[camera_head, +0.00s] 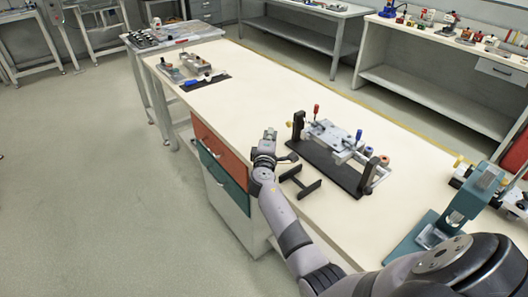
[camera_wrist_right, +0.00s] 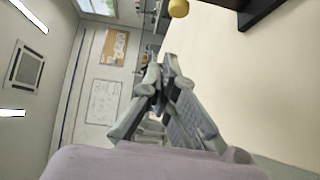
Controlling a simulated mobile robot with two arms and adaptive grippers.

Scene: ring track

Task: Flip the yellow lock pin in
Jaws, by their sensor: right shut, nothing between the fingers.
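A ring-track fixture with a metal plate (camera_head: 335,142) stands on a black base (camera_head: 325,168) on the long bench. It carries a red-tipped handle (camera_head: 317,110), a blue-tipped handle (camera_head: 359,135) and brownish round parts (camera_head: 384,160). A rounded yellow knob (camera_wrist_right: 178,8) shows at the top edge of the right wrist view; I cannot tell whether it is the lock pin. My right gripper (camera_head: 269,134) is shut and empty, left of the fixture and apart from it, near the bench's front edge. Its fingers meet in the wrist view (camera_wrist_right: 160,65). My left gripper is out of view.
A teal press-like device (camera_head: 462,205) stands at the right. A dark mat (camera_head: 205,82) with small parts lies at the bench's far end. The bench top (camera_head: 255,95) between is clear.

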